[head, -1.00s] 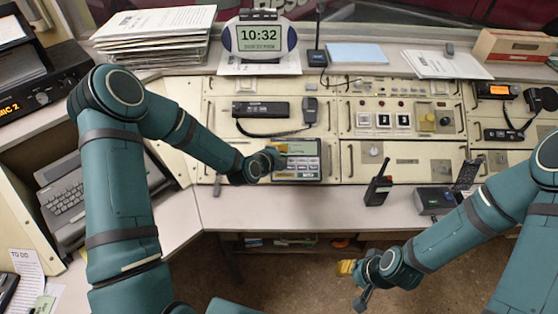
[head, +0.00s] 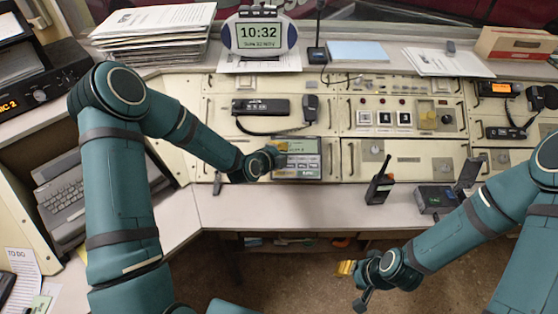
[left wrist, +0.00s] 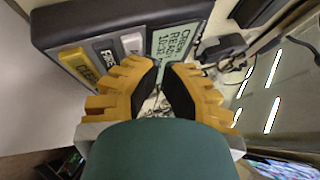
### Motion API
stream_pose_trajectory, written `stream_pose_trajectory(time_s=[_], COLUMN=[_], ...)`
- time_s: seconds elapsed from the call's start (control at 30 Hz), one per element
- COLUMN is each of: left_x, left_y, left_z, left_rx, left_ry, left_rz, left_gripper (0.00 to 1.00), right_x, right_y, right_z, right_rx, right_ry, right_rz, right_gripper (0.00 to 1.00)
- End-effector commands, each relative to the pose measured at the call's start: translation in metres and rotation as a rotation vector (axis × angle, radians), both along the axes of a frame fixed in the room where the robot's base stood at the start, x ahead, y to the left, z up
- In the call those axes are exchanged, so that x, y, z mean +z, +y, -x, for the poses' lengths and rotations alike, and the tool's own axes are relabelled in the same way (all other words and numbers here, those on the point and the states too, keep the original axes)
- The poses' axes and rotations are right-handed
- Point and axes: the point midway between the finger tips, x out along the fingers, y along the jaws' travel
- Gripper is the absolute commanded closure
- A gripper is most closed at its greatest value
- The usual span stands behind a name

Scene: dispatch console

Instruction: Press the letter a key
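A grey keyboard (head: 65,197) lies on the left desk, partly hidden by my left arm; the letters on its keys are too small to read, so I cannot pick out the a key. My left gripper (head: 280,153) is at a dark panel unit (head: 308,172) with a screen and several keys. In the left wrist view, the unit (left wrist: 48,27) lies beyond the yellow fingers (left wrist: 161,70), whose tips are nearly together with nothing seen between them. I cannot tell whether they touch it. My right gripper (head: 350,272) hangs over the floor, its finger gap unclear.
A handheld radio (head: 379,188) and a small dark box (head: 434,199) stand on the front ledge at right. A corded microphone (head: 310,106) is above the unit. Paper stacks (head: 150,22) and a clock (head: 260,38) are on the back shelf. The ledge between the unit and keyboard is mostly clear.

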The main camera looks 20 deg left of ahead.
Motion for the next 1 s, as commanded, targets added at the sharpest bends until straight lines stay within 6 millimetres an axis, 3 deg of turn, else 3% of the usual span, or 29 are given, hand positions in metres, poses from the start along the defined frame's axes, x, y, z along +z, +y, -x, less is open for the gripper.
stream_pose_trajectory(time_s=[1.0], left_x=[-0.0041], left_y=[0.001], left_z=[-0.003], left_rx=[0.0], left_ry=[0.0], left_rz=[-0.001], left_gripper=[1.0], right_x=[-0.0072], right_y=[0.0], right_z=[0.0], right_rx=[0.0], right_ry=[0.0], right_rz=[0.0], right_gripper=[0.53])
